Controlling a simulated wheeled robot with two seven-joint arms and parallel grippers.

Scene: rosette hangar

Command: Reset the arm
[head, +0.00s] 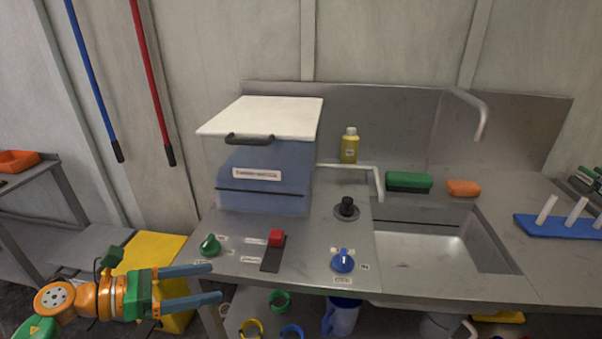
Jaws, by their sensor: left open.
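My left gripper (214,284) comes in at the lower left of the head view, orange and green with two blue-grey fingers. The fingers point right and stand apart, with nothing between them. It is in front of the steel counter's left front corner, below the green knob (209,245). My right gripper is not in the picture.
The steel counter (310,265) carries a blue box with a white lid (262,117), a red switch (276,238), a blue knob (343,260) and a black knob (347,208). A sink (430,250) lies right. A yellow bin (152,250) stands behind my left arm.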

